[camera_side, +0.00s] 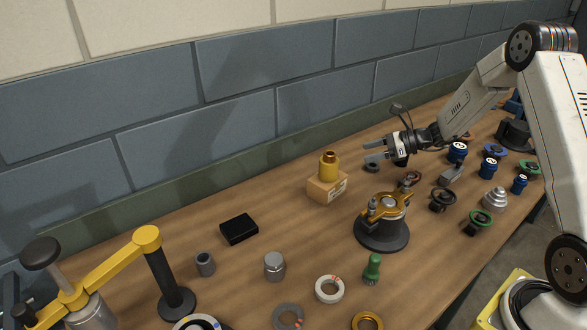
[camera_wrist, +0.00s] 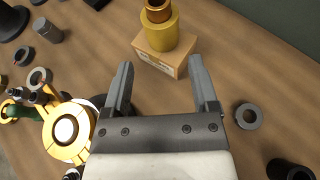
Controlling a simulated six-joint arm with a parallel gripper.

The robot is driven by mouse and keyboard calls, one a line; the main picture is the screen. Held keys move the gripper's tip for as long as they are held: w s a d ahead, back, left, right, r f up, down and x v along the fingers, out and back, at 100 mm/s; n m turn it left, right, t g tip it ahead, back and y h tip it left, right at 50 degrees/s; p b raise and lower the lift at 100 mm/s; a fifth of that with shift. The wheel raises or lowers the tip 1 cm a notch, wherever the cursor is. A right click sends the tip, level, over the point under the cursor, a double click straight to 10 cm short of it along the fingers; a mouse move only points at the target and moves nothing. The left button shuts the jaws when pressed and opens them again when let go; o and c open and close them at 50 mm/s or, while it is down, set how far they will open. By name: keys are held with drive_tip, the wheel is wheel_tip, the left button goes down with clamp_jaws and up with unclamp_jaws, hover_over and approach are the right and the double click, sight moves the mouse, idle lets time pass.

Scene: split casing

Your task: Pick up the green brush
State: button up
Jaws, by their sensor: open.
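The green brush (camera_side: 372,269) stands upright on the wooden table near its front edge in the side view. In the wrist view, a green part (camera_wrist: 14,110) at the left edge looks like the same brush, seen partly past the yellow-topped fixture. My gripper (camera_side: 371,150) is open and empty, held above the table toward the back, well away from the brush. In the wrist view the two fingers (camera_wrist: 160,68) are spread, with nothing between them.
The yellow-topped fixture (camera_side: 383,220) stands between my gripper and the brush. A brass bottle on a cardboard box (camera_side: 327,188) is at the back. A pale ring (camera_side: 329,289) and a gold ring (camera_side: 367,322) lie near the brush. Several small parts crowd the right.

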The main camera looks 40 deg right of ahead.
idle(0.3)
drive_tip(key=s+d+r+n+t+y, duration=0.1)
drive_tip(key=s+d+n+y, duration=0.1)
drive_tip(key=s+d+n, duration=0.5)
drive_tip(key=s+a+f+n+g+y, duration=0.2)
drive_tip(key=s+a+n+g+y, duration=0.15)
drive_tip(key=s+a, duration=0.8)
drive_tip(key=m+t, duration=0.4)
drive_tip(key=m, duration=0.5)
approach(373, 269)
drive_tip(key=w, duration=0.1)
drive_tip(key=w+a, duration=0.2)
drive_tip(key=shift+r+n, duration=0.25)
drive_tip(key=shift+r, duration=0.05)
drive_tip(key=shift+s+a+f+h, duration=0.1)
drive_tip(key=shift+a+f+h, duration=0.1)
drive_tip(key=shift+h, duration=0.05)
drive_tip(key=shift+a, duration=0.15)
drive_tip(key=shift+x, duration=1.2)
